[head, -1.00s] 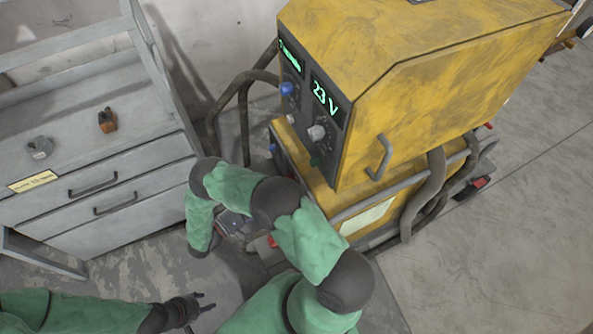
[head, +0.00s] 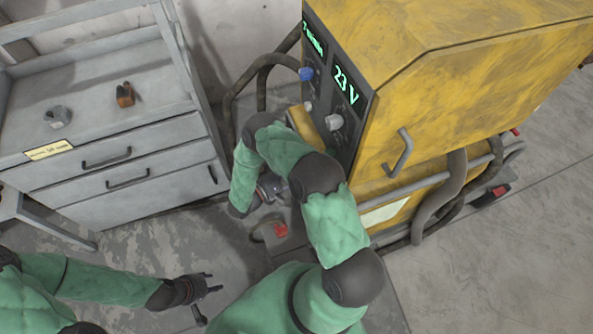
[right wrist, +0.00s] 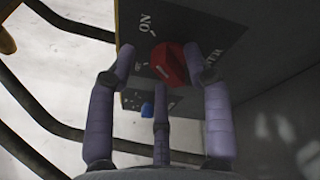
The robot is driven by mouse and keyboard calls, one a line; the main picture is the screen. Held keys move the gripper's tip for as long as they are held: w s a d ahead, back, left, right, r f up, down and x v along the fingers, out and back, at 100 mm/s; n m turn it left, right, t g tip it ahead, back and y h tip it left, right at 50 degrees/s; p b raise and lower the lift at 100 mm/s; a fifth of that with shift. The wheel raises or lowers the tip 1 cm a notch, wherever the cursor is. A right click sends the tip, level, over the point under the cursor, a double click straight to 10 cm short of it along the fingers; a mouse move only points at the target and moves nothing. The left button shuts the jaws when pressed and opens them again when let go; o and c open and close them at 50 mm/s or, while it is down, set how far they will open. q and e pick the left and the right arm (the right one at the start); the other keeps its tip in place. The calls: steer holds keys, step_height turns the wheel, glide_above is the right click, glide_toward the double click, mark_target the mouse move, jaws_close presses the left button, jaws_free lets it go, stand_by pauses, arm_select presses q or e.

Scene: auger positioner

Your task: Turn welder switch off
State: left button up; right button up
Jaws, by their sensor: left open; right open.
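The welder (head: 440,75) is a big yellow machine with a dark front panel and a green "23 V" display. In the right wrist view, a red switch knob (right wrist: 170,64) sits on a dark plate with "ON" printed beside it; other lettering is partly hidden by a finger. My right gripper (right wrist: 159,66) is open, its fingers spread around the knob's near side; contact cannot be told. In the head view the right gripper (head: 270,188) is low in front of the welder, partly hidden by my arm. My left gripper (head: 216,281) is open and empty above the floor.
A grey drawer cabinet (head: 110,165) stands at left, with an orange-brown item (head: 124,95) and a grey item (head: 58,117) on top. Thick hoses (head: 236,110) loop beside the welder. A blue knob (right wrist: 147,109) shows beyond the red one.

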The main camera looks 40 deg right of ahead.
steer(key=shift+d, duration=0.15)
jaws_close()
steer(key=shift+n, duration=0.3)
steer(key=shift+w+d+f+n+g+y+p, duration=0.2)
steer(key=shift+n+g+y, duration=0.45)
steer(key=shift+n, duration=1.7)
steer(key=shift+w+a+r+n+g+y+p, duration=0.15)
steer(key=shift+w+n+g+y, duration=0.45)
steer(key=shift+n, duration=1.8)
steer(key=shift+w+d+f+n+g+y+p, duration=0.15)
steer(key=shift+n+g+y, duration=0.6)
steer(key=shift+n, duration=1.6)
